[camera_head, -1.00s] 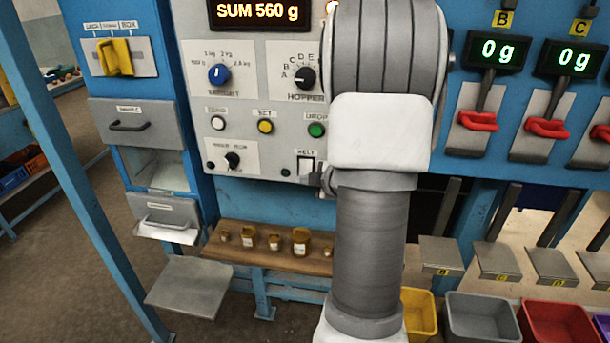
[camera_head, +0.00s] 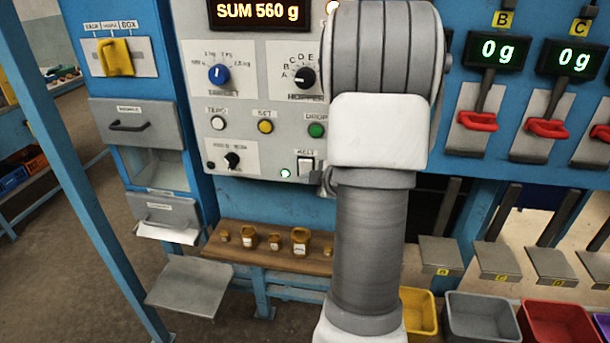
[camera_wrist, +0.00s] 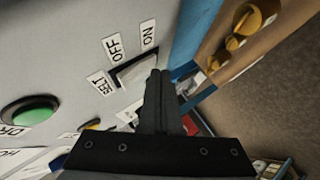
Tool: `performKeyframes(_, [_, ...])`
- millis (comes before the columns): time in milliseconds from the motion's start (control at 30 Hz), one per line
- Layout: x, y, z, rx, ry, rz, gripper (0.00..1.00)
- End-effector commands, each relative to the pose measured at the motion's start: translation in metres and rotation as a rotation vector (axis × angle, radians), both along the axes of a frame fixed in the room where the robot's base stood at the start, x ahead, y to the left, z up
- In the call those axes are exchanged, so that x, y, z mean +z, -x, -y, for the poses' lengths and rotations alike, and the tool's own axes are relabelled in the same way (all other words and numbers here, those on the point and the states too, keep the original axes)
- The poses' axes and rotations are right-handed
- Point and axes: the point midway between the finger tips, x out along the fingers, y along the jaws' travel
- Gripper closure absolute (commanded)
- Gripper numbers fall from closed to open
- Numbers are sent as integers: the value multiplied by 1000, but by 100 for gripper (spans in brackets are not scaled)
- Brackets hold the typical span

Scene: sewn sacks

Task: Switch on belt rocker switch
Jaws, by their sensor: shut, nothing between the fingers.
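The belt rocker switch (camera_head: 306,165) is a pale rocker in a dark frame, low on the grey control panel, under a BELT label. In the wrist view the rocker (camera_wrist: 136,68) sits beside the OFF and ON labels, with ON toward the right. A small lamp (camera_head: 285,173) left of the switch glows bright. My gripper (camera_wrist: 160,76) is shut and empty, its dark fingertips close to the rocker's lower right edge in the wrist view. I cannot tell whether they touch it. In the head view my arm hides most of the gripper.
The green DROP button (camera_head: 316,130) and hopper knob (camera_head: 304,78) are above the switch. A wooden shelf (camera_head: 230,253) with several small brass-coloured weights is below. Red levers (camera_head: 478,121) and coloured bins (camera_head: 482,318) are to the right. A blue post (camera_head: 75,180) stands at left.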

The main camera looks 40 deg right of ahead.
Motion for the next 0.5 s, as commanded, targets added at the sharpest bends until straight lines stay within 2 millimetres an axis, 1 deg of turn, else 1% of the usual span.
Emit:
performKeyframes(200, [0,1,-2,0,0,0,100])
performKeyframes(500, [2,10,-11,0,1,1,100])
